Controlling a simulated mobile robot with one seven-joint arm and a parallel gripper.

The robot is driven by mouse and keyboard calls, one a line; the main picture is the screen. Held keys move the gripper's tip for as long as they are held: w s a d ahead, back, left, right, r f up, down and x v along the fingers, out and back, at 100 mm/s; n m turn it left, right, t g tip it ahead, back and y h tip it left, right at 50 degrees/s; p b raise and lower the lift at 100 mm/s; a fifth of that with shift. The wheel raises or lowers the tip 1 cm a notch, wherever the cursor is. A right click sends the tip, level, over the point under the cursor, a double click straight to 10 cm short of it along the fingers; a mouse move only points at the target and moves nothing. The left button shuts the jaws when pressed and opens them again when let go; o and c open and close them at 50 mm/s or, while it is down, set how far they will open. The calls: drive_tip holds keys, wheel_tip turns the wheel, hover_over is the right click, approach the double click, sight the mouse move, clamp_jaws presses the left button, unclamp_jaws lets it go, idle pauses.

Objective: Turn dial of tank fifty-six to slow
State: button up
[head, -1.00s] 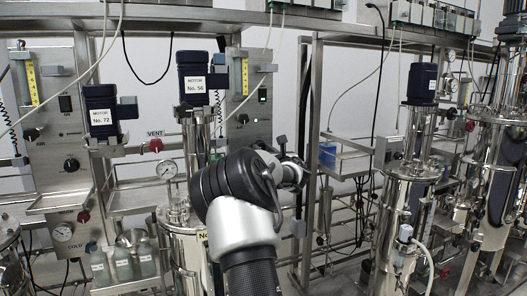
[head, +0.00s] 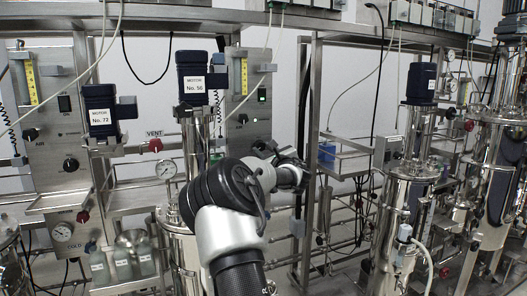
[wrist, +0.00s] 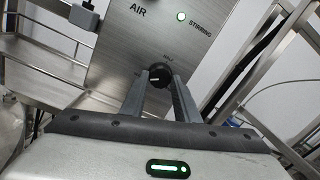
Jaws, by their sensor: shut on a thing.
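The black dial (wrist: 156,76) is on a steel panel (wrist: 125,50) in the wrist view, with a small pale mark towards its left side. Small lettering above it is too blurred to read surely. My gripper (wrist: 158,84) has one finger on each side of the dial and is shut on it. The panel appears tilted in this view. In the head view, the motor labelled No. 56 (head: 192,78) stands left of its panel (head: 240,100). My arm hides the dial and the fingertips there.
Steel frame bars (wrist: 282,50) run close on the right. The motor labelled No. 72 (head: 101,110) and its panel stand to the left. A small shelf (head: 345,160) is to the right.

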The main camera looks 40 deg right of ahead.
drive_tip(key=o, duration=1)
drive_tip(key=shift+o, duration=0.2)
drive_tip(key=shift+s, duration=0.1)
drive_tip(key=p+v, duration=0.1)
drive_tip(key=v, duration=1.6)
drive_tip(key=shift+a, duration=0.1)
